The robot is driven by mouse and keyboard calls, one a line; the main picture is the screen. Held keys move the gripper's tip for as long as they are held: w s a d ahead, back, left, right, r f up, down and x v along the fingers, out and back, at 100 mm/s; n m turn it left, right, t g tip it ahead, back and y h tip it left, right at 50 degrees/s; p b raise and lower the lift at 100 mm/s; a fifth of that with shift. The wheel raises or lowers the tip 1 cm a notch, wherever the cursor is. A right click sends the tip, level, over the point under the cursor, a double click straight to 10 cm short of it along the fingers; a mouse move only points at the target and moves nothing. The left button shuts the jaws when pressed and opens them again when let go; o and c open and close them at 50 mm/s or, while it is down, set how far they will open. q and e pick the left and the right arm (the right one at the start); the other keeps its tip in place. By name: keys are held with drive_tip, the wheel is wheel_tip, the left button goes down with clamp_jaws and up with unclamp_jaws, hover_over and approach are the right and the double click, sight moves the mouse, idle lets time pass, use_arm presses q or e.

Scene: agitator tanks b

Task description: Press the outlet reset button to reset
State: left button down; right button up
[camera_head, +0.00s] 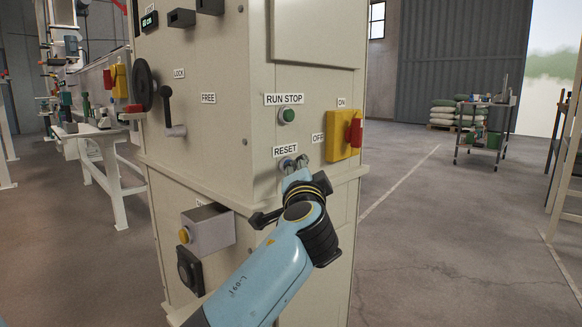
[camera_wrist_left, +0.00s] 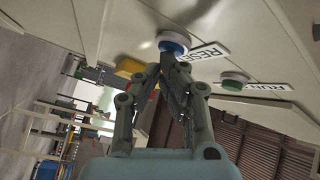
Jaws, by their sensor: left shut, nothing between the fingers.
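The reset button (camera_wrist_left: 173,45) is a round blue cap in a pale collar beside its RESET label, on the cream cabinet panel. In the head view the RESET label (camera_head: 285,151) shows, with the button just below it mostly hidden behind my fingers. My left gripper (camera_head: 295,164) reaches up to it from below. In the left wrist view its fingers (camera_wrist_left: 170,62) are shut together and empty, tips right at the button's face. I cannot tell whether they touch it or whether the cap is pushed in. My right gripper is not in view.
A green RUN STOP button (camera_head: 287,116) sits just above RESET. A red rotary switch on a yellow plate (camera_head: 341,140) juts out to the right. A lever (camera_head: 168,105) and a grey box with a yellow knob (camera_head: 208,230) stick out on the left face. Open floor lies right.

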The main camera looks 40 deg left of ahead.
use_arm(q)
drive_tip(key=shift+d, duration=0.1)
drive_tip(key=shift+s+d, duration=0.1)
drive_tip(key=shift+d, duration=0.65)
